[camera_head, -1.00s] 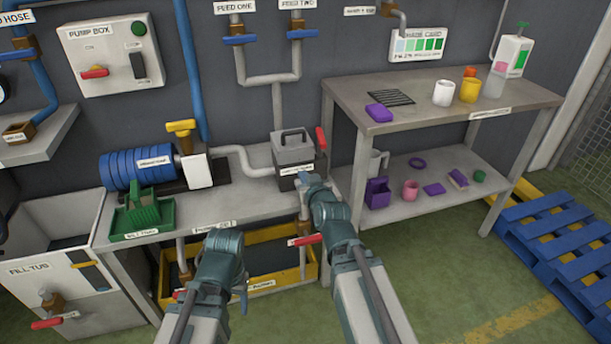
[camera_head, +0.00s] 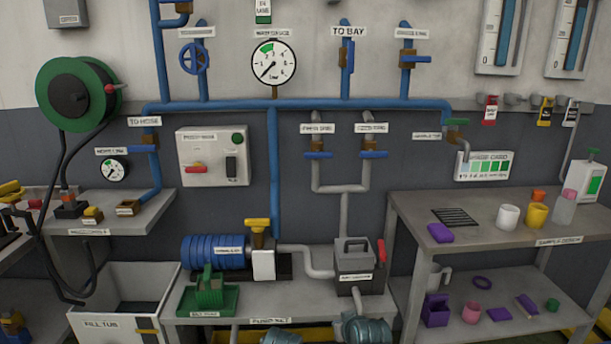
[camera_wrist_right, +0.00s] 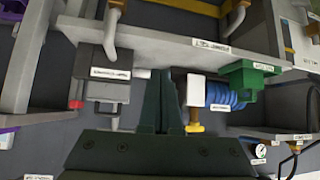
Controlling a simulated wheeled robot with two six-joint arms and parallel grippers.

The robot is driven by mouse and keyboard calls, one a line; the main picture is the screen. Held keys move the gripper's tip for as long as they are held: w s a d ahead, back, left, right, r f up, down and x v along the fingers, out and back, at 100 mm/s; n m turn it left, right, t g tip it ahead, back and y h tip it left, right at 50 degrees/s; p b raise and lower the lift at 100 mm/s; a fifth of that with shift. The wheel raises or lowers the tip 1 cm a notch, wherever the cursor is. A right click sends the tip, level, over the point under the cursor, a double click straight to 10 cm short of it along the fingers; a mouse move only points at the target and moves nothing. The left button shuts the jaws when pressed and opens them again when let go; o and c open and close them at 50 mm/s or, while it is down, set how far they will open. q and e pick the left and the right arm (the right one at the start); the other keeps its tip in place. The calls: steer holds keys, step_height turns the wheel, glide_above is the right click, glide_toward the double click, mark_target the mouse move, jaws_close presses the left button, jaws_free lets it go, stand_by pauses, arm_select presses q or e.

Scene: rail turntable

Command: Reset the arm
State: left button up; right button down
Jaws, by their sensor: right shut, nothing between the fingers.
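My right gripper (camera_wrist_right: 159,102) shows in the right wrist view as two dark fingers lying close together, shut with nothing between them. Behind it in that view, which is upside down, are the bench with the grey box (camera_wrist_right: 108,90) and the blue pump (camera_wrist_right: 222,95). In the head view only teal parts of my two arms show at the bottom edge, below the bench. My left gripper is out of frame.
In the head view, the bench (camera_head: 300,301) holds a green tray (camera_head: 208,300), the blue pump and the grey box. A fill tub (camera_head: 120,310) stands left and a sample table (camera_head: 480,215) right. Pipes, valves and a gauge (camera_head: 273,62) line the wall.

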arm_select(q)
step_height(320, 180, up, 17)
steer(key=p, duration=1.4)
arm_select(e)
steer(key=s+a+r+g+h, duration=0.1)
steer(key=s+r+g, duration=0.2)
steer(key=s, duration=0.3)
steer(key=s+a+r+n+g+h, duration=0.1)
steer(key=s+r+g, duration=0.2)
steer(key=s, duration=0.3)
steer(key=s+a+r+g+h, duration=0.1)
steer(key=s+a+r+g, duration=0.1)
steer(key=s, duration=0.4)
steer(key=shift+s+r+g, duration=0.35)
steer(key=shift+r+g, duration=0.45)
steer(key=shift+g, duration=0.1)
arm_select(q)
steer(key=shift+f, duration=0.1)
